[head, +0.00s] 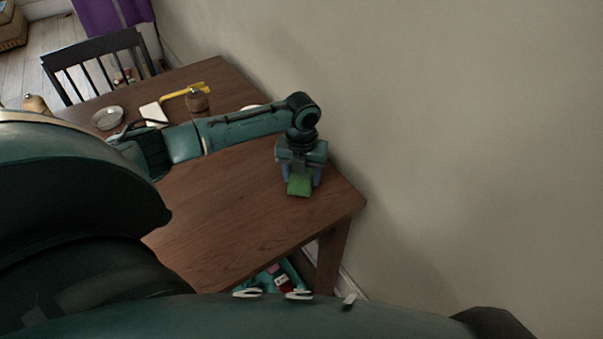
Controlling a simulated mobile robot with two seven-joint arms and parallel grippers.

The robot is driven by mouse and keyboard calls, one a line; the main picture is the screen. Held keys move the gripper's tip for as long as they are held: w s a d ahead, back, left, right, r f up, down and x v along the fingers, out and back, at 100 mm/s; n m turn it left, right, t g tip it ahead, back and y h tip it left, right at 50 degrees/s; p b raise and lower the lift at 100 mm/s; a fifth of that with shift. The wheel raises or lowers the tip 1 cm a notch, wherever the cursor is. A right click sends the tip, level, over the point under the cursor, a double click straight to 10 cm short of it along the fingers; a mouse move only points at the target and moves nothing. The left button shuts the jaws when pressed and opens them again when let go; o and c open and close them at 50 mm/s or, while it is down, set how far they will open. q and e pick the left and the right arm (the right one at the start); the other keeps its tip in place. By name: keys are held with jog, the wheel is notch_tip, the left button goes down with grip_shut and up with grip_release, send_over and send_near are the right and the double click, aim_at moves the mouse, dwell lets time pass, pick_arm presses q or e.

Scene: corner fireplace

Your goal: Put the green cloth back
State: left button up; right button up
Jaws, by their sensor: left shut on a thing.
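The green cloth (299,185) shows as a small folded green piece between the fingers of my left gripper (300,180). My right gripper is not in view.
On the table's far part are a glass dish (108,118), a yellow object (188,91), a brown round object (196,101) and a white item (153,112). A dark chair (98,70) stands behind. A teal container (290,272) is below the table's near edge. The wall (450,130) borders the right.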

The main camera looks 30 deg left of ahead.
aim_at(302, 175)
pick_arm(q)
jog(key=shift+f, duration=0.1)
jog(key=o, duration=1)
jog(key=shift+c, duration=0.2)
notch_tip(302, 175, up, 12)
